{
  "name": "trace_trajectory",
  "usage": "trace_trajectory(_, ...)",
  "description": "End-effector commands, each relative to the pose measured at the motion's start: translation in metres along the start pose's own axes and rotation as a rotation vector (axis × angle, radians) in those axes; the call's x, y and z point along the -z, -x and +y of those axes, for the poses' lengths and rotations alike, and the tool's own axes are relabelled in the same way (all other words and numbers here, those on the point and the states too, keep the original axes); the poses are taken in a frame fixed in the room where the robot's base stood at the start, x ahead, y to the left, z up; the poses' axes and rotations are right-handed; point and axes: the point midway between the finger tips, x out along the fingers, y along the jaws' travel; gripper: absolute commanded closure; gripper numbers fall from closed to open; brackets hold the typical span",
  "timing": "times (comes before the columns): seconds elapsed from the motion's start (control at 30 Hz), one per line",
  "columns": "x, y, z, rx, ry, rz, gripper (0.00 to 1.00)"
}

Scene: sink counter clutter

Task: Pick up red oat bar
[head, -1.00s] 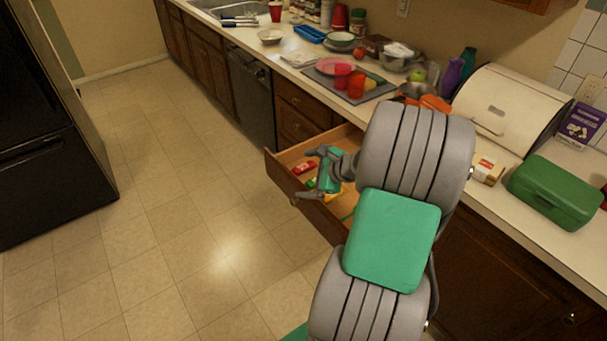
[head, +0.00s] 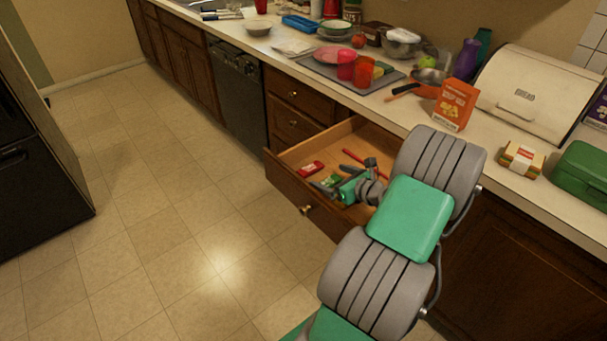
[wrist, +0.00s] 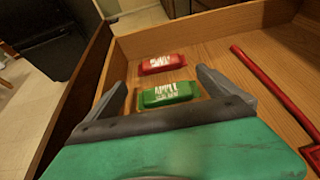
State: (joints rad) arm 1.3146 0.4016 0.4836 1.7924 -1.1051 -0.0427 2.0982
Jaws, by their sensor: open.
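The red oat bar (head: 311,168) is a small red packet with white lettering, lying in the open wooden drawer near its front left corner. In the wrist view the red packet (wrist: 162,64) lies just beyond a green packet marked "APPLE" (wrist: 168,94). The green packet also shows in the head view (head: 331,181). My gripper (head: 338,187) is low over the drawer. In the wrist view my gripper (wrist: 160,90) is open, its two fingers on either side of the green packet, with the red packet past the fingertips. Nothing is seen held.
The drawer (head: 288,188) has wooden walls close around my gripper. A red long-handled utensil (wrist: 268,84) lies at the drawer's right. The counter above holds an orange box (head: 456,104), a bread box (head: 527,95) and a grey tray with red cups.

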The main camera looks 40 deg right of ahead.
Motion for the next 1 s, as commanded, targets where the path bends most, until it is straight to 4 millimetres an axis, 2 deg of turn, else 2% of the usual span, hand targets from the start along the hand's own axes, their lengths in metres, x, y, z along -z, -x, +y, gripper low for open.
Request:
trace_trajectory(0.03,0.008,-0.003,-0.001,0.001,0.000,0.000,0.00)
trace_trajectory(0.1,0.012,-0.004,-0.001,0.002,0.000,0.000,0.00)
trace_trajectory(0.27,0.012,-0.017,-0.001,0.000,-0.001,0.001,0.00)
trace_trajectory(0.67,0.004,-0.079,-0.002,0.001,0.000,0.001,0.00)
trace_trajectory(0.9,0.004,-0.082,-0.002,0.002,0.000,0.000,0.00)
trace_trajectory(1.0,0.004,-0.082,-0.002,0.002,0.000,0.000,0.07)
